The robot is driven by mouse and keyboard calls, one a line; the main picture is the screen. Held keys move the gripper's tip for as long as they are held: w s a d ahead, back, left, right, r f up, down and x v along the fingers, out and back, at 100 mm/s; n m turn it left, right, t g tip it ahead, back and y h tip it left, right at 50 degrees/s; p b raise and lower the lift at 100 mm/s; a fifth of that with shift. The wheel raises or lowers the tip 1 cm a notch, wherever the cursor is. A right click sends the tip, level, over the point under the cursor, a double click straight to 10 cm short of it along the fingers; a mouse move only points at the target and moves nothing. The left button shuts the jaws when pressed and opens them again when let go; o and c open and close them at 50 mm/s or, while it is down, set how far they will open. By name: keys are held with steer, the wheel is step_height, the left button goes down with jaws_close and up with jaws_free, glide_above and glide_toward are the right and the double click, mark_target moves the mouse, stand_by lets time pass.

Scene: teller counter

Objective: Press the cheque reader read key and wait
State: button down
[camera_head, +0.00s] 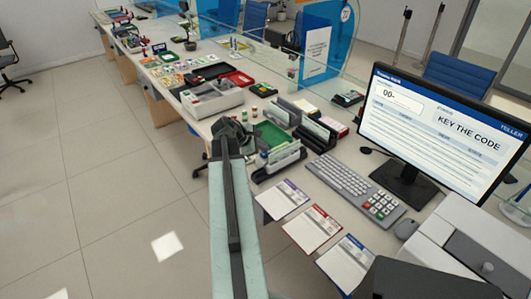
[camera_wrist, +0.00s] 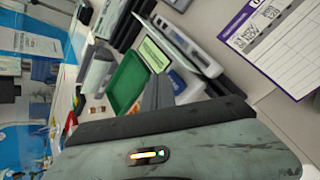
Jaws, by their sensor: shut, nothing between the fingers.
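What looks like the cheque reader (camera_head: 284,163) is a dark and white slotted device near the counter's front edge in the head view. My gripper (camera_head: 240,133) is shut and empty, over the counter's edge just left of the device. In the wrist view the shut fingers (camera_wrist: 157,92) point towards the device; I cannot tell whether they touch anything.
A green tray (camera_head: 272,136) lies behind the device, with similar slotted devices (camera_head: 318,134) to its right. Floor (camera_head: 120,200) is clear at left.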

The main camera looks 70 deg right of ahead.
mark_target(263, 154)
step_height(263, 154, up, 5)
steer(key=p, duration=0.5)
steer(key=shift+r, duration=0.1)
stand_by(0.7)
